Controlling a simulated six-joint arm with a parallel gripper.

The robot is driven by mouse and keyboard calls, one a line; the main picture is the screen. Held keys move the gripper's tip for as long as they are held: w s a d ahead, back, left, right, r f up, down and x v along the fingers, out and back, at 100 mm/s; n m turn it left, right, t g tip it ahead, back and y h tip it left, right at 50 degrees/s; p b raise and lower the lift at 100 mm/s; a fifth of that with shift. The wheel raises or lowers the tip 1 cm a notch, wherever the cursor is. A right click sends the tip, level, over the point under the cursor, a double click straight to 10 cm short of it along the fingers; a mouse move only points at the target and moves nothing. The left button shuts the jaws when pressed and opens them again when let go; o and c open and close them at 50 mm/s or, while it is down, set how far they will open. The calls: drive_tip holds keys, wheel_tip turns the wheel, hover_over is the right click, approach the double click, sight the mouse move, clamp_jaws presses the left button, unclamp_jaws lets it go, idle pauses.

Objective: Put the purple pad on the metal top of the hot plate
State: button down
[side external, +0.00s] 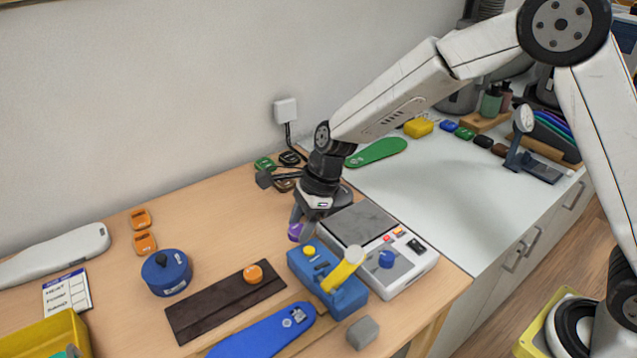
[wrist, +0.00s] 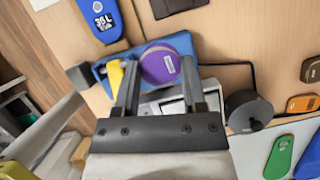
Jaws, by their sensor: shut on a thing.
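My gripper (side external: 299,222) points down behind the blue clamp, by the left side of the hot plate. It is shut on the purple pad (side external: 294,232), a round purple piece with a small white label. In the wrist view the pad (wrist: 160,66) sits between the two fingers of my gripper (wrist: 160,72). The hot plate (side external: 410,266) is a white box with a flat grey metal top (side external: 358,223) and a blue knob. The metal top is bare where it shows. In the wrist view my gripper hides much of the hot plate.
The blue clamp (side external: 310,268) with a yellow handle (side external: 344,268) stands close in front of the hot plate. A blue pot (side external: 166,272) and a blue insole (side external: 262,337) lie left and in front. Bare wood lies left of my gripper.

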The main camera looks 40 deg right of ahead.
drive_tip(key=s+d+r, duration=0.2)
drive_tip(key=s+d, duration=0.4)
drive_tip(key=d, duration=0.3)
drive_tip(key=s+d+r, duration=0.3)
drive_tip(key=s+d, duration=0.3)
drive_tip(key=d, duration=0.3)
drive_tip(key=shift+s+r+m, duration=0.25)
drive_tip(key=shift+m, duration=0.15)
drive_tip(key=shift+w, duration=0.1)
drive_tip(key=w+f, duration=0.2)
drive_tip(key=w, duration=0.2)
drive_tip(key=w+f, duration=0.3)
drive_tip(key=w, duration=0.1)
drive_tip(key=w+f, duration=0.3)
drive_tip(key=w, duration=0.1)
drive_tip(key=shift+w+a+f, duration=0.1)
drive_tip(key=shift+w+f, duration=0.55)
